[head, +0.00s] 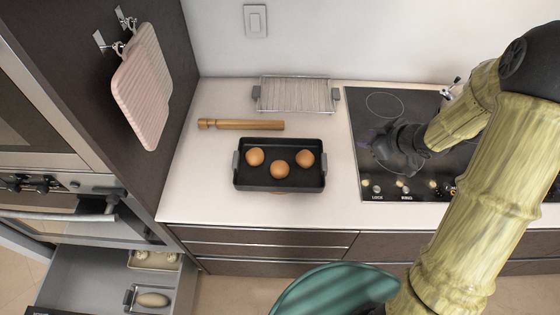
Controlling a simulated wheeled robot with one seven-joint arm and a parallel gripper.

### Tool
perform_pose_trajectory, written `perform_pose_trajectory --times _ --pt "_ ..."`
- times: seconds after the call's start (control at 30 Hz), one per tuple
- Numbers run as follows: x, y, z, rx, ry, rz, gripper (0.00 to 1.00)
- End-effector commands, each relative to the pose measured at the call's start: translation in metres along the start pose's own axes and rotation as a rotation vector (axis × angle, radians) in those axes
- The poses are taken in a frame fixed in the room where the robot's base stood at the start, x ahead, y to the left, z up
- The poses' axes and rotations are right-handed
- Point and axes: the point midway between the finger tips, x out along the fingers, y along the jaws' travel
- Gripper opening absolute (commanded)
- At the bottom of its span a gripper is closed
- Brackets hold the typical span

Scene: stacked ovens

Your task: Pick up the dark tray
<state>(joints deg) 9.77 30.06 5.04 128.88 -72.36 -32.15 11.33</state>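The dark tray (280,186) is rectangular with grey end handles and lies on the white counter. Three round brown items (279,169), like buns or eggs, sit in it. My gripper (384,150) is to the right of the tray, over the black cooktop and apart from the tray. It is dark and blends into the cooktop, so I cannot make out its fingers or whether they are open.
A wooden rolling pin (245,125) and a wire rack (296,96) lie behind the tray. The cooktop (375,180) is to the right. Cutting boards (143,85) hang on the left panel. An open drawer (90,275) is at the lower left. Bare counter (195,185) lies left of the tray.

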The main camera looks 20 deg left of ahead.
Motion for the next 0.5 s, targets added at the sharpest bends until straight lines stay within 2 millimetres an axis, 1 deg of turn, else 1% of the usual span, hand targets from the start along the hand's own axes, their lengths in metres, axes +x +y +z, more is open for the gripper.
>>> perform_pose_trajectory --times 0.1,0.23,0.4,0.5 --pt "0.011 -0.019 -0.008 -0.090 0.114 -0.166 0.30" --pt "0.014 -0.050 -0.011 -0.170 0.239 -0.372 0.30" --pt "0.001 -0.088 -0.001 -0.237 0.377 -0.645 0.30" --pt "-0.009 -0.102 0.005 -0.255 0.426 -0.759 0.30"
